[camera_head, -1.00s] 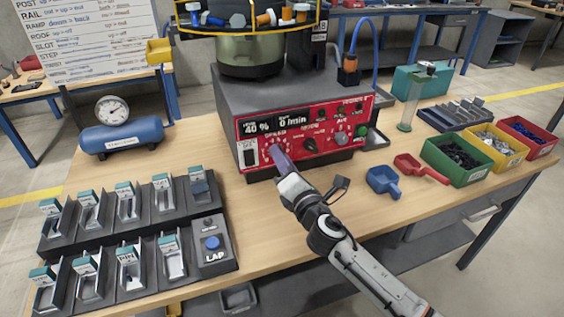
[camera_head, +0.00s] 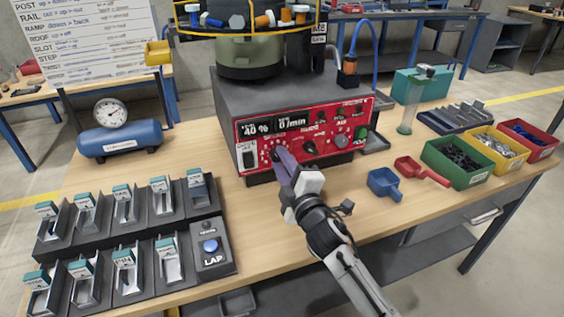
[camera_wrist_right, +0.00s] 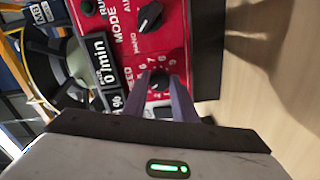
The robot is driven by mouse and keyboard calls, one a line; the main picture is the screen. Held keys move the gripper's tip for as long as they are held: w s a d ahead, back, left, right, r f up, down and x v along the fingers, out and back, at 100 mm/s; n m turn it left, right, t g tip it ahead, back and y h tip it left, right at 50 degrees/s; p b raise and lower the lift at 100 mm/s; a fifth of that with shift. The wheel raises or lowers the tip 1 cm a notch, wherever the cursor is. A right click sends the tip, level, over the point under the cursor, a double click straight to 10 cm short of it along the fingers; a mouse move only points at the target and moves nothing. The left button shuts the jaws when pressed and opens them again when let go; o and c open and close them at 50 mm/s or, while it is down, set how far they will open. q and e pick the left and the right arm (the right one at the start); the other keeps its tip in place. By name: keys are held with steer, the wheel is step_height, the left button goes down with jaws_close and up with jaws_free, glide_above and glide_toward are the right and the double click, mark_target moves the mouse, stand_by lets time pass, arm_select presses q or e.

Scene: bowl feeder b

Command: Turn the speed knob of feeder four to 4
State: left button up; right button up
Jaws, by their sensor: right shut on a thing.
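The feeder's grey control box (camera_head: 290,90) stands on the bench with a red front panel (camera_head: 328,125). Its display reads 40 % and 0 /min. My right gripper (camera_head: 280,155) is at the lower left of the panel, over the speed knob. In the right wrist view the black speed knob (camera_wrist_right: 159,80) sits between the two purple fingers of my right gripper (camera_wrist_right: 161,88), with several scale numbers around it. The fingers are shut on the knob. In the head view the gripper hides the knob. My left gripper is out of view.
A black mode knob (camera_head: 309,147) is right of the speed knob, with a green button (camera_head: 361,132) farther right. A blue scoop (camera_head: 383,182) and a red scoop (camera_head: 420,170) lie right of my arm. A rack of slots (camera_head: 125,235) fills the left bench.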

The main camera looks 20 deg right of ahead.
steer(key=shift+m, duration=1.1)
steer(key=o, duration=1)
steer(key=shift+o, duration=0.2)
steer(key=s, duration=1)
steer(key=shift+s+d, duration=0.15)
